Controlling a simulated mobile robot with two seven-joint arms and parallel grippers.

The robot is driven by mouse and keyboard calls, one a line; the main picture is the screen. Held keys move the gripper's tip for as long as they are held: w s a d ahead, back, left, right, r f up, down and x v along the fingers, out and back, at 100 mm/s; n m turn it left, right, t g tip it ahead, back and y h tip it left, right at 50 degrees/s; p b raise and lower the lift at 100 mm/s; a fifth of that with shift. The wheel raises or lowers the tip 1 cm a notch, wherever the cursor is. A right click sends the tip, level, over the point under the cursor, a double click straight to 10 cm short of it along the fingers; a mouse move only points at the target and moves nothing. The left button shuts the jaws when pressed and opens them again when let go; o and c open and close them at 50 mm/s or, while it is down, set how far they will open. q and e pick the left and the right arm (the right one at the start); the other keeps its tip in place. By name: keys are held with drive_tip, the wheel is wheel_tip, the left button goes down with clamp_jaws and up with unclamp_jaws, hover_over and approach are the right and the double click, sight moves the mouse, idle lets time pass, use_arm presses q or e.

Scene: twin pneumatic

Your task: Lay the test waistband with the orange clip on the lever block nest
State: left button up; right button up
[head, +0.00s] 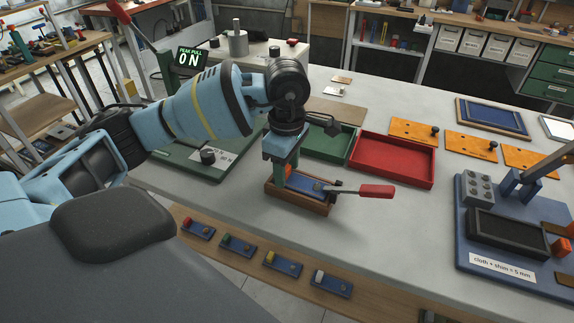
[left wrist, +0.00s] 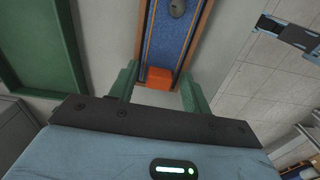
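The test waistband is a blue strip (head: 305,184) with a grey stud, lying in a narrow wooden tray (head: 318,207) near the table's front edge. Its orange clip (left wrist: 159,79) shows at the strip's near end in the left wrist view. My left gripper (head: 285,172) points down over that end. Its green fingers (left wrist: 160,88) are apart, one on each side of the clip, with gaps visible. The likely lever block is the blue fixture (head: 515,281) at the right, with a dark rectangular nest (head: 508,238) that looks empty. My right gripper is not in view.
A red-handled tool (head: 375,191) reaches over the tray's right side. A green bin (head: 330,143) and a red bin (head: 397,160) stand behind. Several small blue strips (head: 283,262) lie on the front ledge. Bare table lies between tray and fixture.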

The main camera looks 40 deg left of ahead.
use_arm(q)
wheel_tip(320, 180, up, 12)
drive_tip(key=p, duration=0.1)
drive_tip(key=shift+r, duration=0.2)
idle(0.3)
